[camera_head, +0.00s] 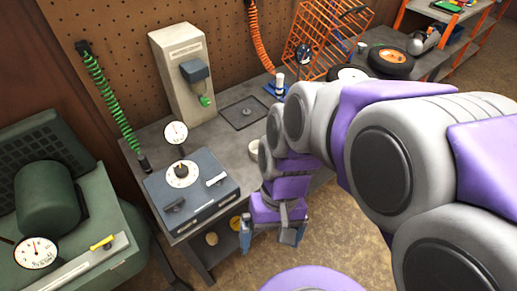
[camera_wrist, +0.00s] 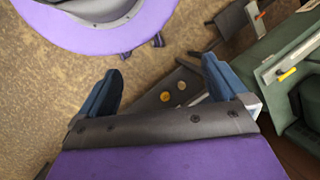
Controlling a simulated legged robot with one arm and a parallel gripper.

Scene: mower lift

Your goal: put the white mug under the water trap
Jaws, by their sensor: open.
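My gripper (camera_head: 272,236) is open and empty, hanging low in front of the workbench. In the wrist view its two blue fingers (camera_wrist: 160,82) stand wide apart with nothing between them. A small pale round thing (camera_head: 254,150) on the bench is partly hidden by my arm; I cannot tell whether it is the white mug. A tall grey box (camera_head: 184,82) at the back of the bench carries a dark unit (camera_head: 196,72) with a green knob below it; I cannot tell whether this is the water trap.
A blue-grey box with a dial (camera_head: 190,188) sits at the bench's front left. A dark square plate (camera_head: 243,112) lies on the bench. A green machine (camera_head: 60,215) stands at left. Small round yellowish pieces (camera_wrist: 165,96) lie below the bench. An orange wire rack (camera_head: 318,45) is behind.

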